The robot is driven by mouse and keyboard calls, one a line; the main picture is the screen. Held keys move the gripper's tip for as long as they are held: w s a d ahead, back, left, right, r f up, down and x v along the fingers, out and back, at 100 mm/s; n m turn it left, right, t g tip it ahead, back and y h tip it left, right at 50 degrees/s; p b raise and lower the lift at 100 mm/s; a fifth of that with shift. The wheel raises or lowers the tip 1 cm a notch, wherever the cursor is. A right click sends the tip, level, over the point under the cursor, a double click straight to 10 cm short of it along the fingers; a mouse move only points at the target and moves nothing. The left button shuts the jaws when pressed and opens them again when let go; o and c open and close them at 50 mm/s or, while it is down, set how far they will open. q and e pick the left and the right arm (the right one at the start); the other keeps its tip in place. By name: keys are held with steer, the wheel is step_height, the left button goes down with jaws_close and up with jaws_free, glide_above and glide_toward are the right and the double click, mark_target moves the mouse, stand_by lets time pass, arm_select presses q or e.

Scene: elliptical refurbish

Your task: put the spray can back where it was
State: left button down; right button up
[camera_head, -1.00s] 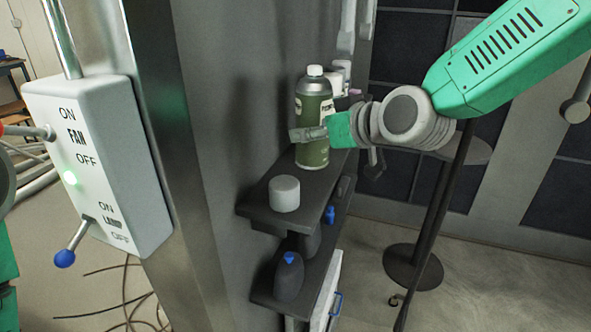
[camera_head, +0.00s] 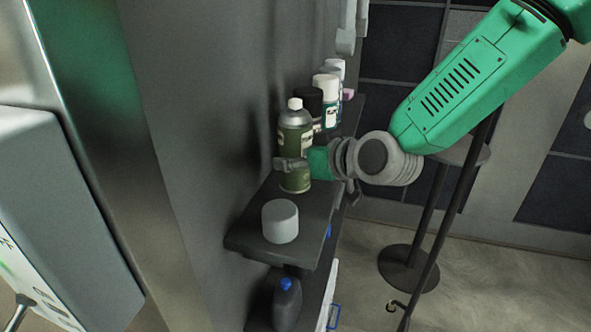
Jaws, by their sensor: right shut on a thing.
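The spray can (camera_head: 295,143) is green with a grey top and a white cap. It is upright at the upper shelf (camera_head: 255,222); I cannot tell whether its base touches the shelf. My right gripper (camera_head: 291,164) is shut around the can's lower half, reaching in from the right. The gripper's fingers hide a band of the can. My left gripper is not in view.
A white cylindrical cup or lid (camera_head: 280,221) stands on the shelf's near end. Several bottles (camera_head: 326,98) stand behind the can. A dark jug (camera_head: 287,302) with a blue cap sits on the lower shelf. A dark stand (camera_head: 408,265) is at right.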

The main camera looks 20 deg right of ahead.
step_height(320, 180, down, 3)
steer(key=shift+w, duration=0.15)
steer(key=shift+r, duration=0.1)
steer(key=shift+a, duration=0.1)
steer(key=o, duration=1.3)
steer(key=shift+s, duration=0.25)
steer(key=v, duration=1.1)
steer(key=shift+s+d+r, duration=0.1)
steer(key=shift+s+d, duration=0.2)
steer(key=shift+s, duration=0.05)
